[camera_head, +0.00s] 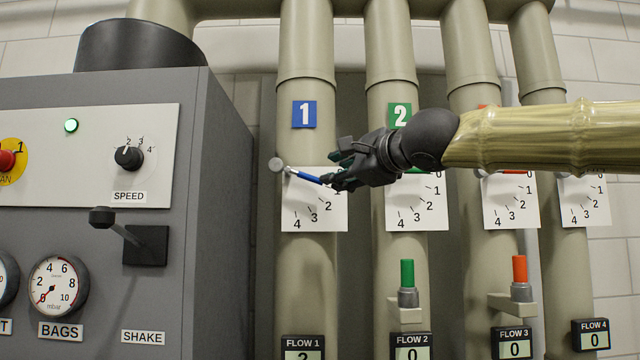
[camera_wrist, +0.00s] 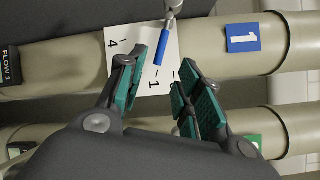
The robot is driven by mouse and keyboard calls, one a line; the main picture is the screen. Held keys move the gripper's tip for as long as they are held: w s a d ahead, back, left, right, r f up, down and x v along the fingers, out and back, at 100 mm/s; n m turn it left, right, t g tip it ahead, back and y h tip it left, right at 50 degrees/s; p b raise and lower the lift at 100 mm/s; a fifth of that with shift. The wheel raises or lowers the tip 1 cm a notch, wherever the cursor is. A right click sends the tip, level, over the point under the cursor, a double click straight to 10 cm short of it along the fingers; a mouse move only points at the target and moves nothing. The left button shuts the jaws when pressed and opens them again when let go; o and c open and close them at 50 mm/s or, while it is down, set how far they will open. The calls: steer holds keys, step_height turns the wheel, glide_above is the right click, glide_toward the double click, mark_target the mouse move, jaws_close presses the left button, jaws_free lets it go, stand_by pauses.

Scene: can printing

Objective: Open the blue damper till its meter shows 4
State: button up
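The blue damper handle (camera_head: 309,178) is a short blue lever on pipe 1. It points right and slightly down from its metal pivot, over a white scale card (camera_head: 303,215). In the wrist view the blue handle (camera_wrist: 162,47) points toward the 1 mark. My gripper (camera_head: 338,178) is at the handle's free end; in the wrist view my gripper (camera_wrist: 157,75) has its green-padded fingers apart, one on each side of the handle's tip, without visible contact. The FLOW 1 meter (camera_head: 303,346) is cut off by the bottom edge; its digit looks like 2.
A green damper handle (camera_head: 407,273) and an orange one (camera_head: 519,268) stand upright on the pipes to the right. The FLOW 2 (camera_head: 411,346), FLOW 3 (camera_head: 514,344) and FLOW 4 (camera_head: 591,334) meters show 0. A grey control cabinet (camera_head: 225,200) stands at the left.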

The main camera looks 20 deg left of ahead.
mark_target(313, 178)
steer(key=p+x, duration=0.2)
steer(key=x, duration=0.6)
steer(key=shift+s+a+r, duration=0.1)
steer(key=shift+r, duration=0.05)
steer(key=shift+w+a, duration=0.35)
steer(key=shift+a, duration=0.2)
steer(key=shift+w+a, duration=0.15)
steer(key=shift+w, duration=0.2)
steer(key=shift+s, duration=0.1)
steer(key=shift+c, duration=0.2)
jaws_close()
